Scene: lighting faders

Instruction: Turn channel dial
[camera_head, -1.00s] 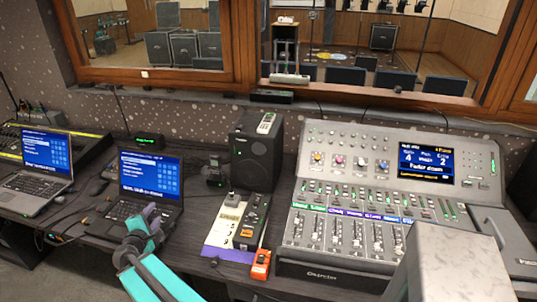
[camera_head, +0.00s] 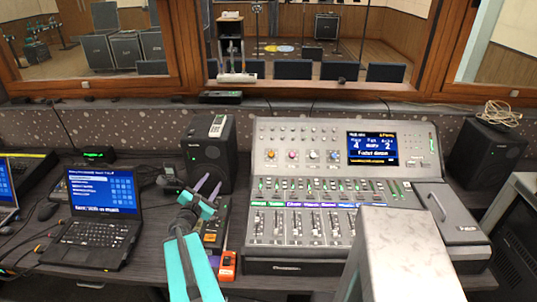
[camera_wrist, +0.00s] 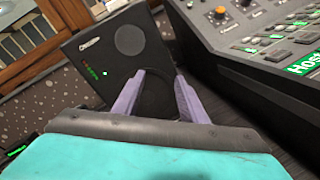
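The mixing console (camera_head: 345,225) stands right of centre in the head view. A row of coloured knobs on its upper panel includes an orange one (camera_head: 270,155) at the left end and a pink one (camera_head: 292,155) beside it. Which knob is the channel dial I cannot tell. The orange knob (camera_wrist: 219,13) also shows at the top right of the wrist view. My gripper (camera_head: 206,187) is left of the console, in front of the black speaker. In the wrist view its two purple fingers (camera_wrist: 160,82) are apart with nothing held between them.
The black speaker (camera_head: 208,150) stands left of the console. A laptop (camera_head: 98,205) is at the left. An orange box (camera_head: 227,265) lies near the desk's front. Another speaker (camera_head: 488,152) is at the far right. Window frames run behind the desk.

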